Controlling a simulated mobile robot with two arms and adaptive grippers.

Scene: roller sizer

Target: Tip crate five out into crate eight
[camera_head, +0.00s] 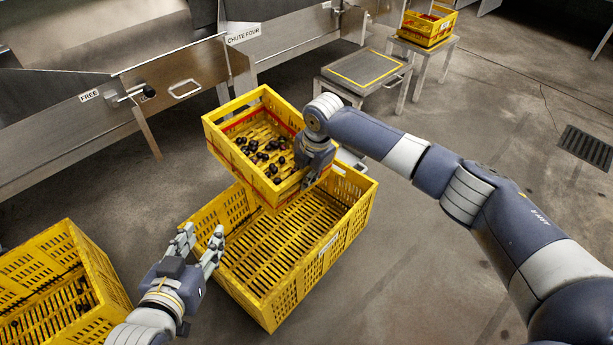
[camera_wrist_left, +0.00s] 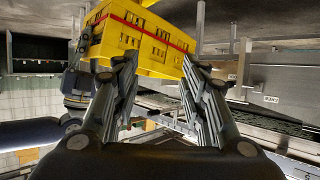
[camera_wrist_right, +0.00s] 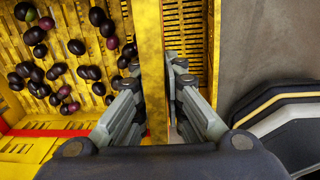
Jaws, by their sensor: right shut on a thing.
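A small yellow crate with a red band (camera_head: 238,167), probably crate five, holds several dark plum-like fruits (camera_head: 262,150). My right gripper (camera_head: 314,160) is shut on its right wall; the right wrist view (camera_wrist_right: 157,90) shows the fingers on both sides of that wall. The small crate hangs over the far part of a large yellow crate (camera_head: 262,300), probably crate eight, whose visible slatted floor is bare. I cannot read the crate numbers. My left gripper (camera_head: 199,246) is open and empty by the large crate's left rim.
Another large yellow crate (camera_head: 97,270) with a few dark fruits stands at lower left. Metal chutes (camera_head: 190,75) line the back. A low grey platform (camera_head: 362,70) and a stand with a yellow crate (camera_head: 428,25) are behind. The floor at right is clear.

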